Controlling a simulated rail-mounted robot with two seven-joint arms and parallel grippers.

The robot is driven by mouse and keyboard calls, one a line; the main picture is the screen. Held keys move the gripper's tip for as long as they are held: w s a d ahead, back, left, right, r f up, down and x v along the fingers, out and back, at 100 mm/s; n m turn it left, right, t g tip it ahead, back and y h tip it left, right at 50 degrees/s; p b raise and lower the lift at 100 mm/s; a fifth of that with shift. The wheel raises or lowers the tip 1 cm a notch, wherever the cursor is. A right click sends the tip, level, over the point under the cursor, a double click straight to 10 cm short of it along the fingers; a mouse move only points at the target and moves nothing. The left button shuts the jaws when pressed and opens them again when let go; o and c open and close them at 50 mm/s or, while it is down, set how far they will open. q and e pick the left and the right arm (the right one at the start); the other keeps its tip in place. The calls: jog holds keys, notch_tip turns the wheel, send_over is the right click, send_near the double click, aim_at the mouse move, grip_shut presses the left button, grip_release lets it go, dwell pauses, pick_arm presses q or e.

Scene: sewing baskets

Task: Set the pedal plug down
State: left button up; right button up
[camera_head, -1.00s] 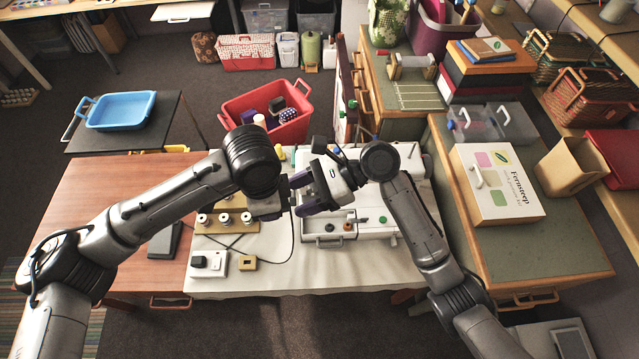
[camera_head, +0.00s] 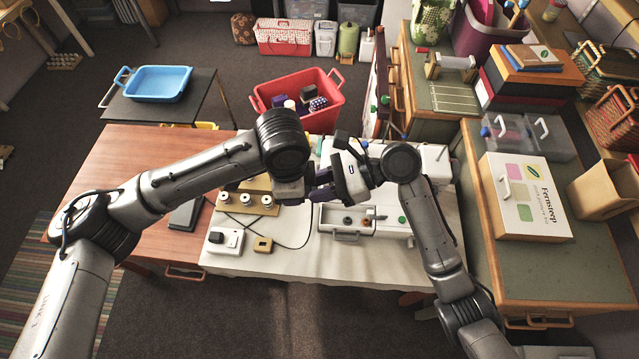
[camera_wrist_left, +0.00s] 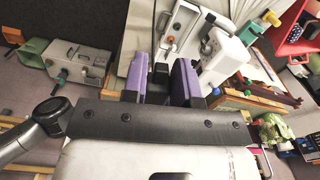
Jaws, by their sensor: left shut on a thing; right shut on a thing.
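My left gripper (camera_head: 300,192) and right gripper (camera_head: 326,190) meet above the white-topped table, in front of the sewing machine (camera_head: 424,162). Both are shut, apparently on the pedal plug, which is mostly hidden between them in the head view. In the left wrist view, a small dark piece, apparently the plug (camera_wrist_left: 160,76), shows between the purple fingers of my left gripper (camera_wrist_left: 162,80). A thin dark cable (camera_head: 308,232) loops across the cloth and rises toward the grippers. The dark pedal (camera_head: 188,214) lies left, on the brown table.
A white socket block (camera_head: 225,241) with a black piece on it and a small yellow block (camera_head: 263,244) lie at the front left. A wooden spool stand (camera_head: 262,208) stands behind them.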

jog(key=shift+c, duration=0.7)
pick_arm(q)
jog(key=o, duration=0.5)
jog(key=shift+s, duration=0.1)
jog(key=shift+c, duration=0.2)
pick_arm(e)
jog(key=shift+c, duration=0.7)
pick_arm(q)
jog(key=o, duration=0.5)
